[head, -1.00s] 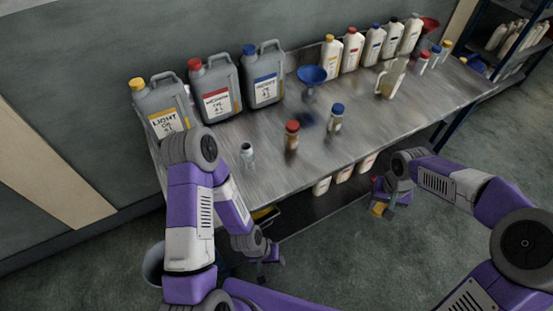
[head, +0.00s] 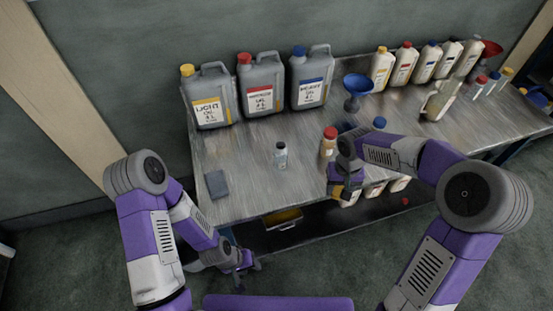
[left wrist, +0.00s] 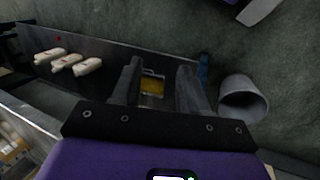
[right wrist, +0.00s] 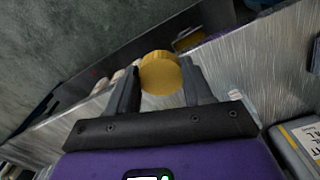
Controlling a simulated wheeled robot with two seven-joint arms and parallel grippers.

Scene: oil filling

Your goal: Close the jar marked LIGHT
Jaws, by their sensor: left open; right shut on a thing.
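My left gripper (head: 243,264) is open and empty, low in front of the table. It also shows open in the left wrist view (left wrist: 155,85).
A red-capped jar (head: 328,143) stands right of the open jar; a blue-capped jar (head: 379,124) is mostly behind my right arm. Large canisters, the yellow-capped one (head: 208,97) marked LIGHT, and a blue funnel (head: 357,84) stand behind. A dark pad (head: 217,184) lies left.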

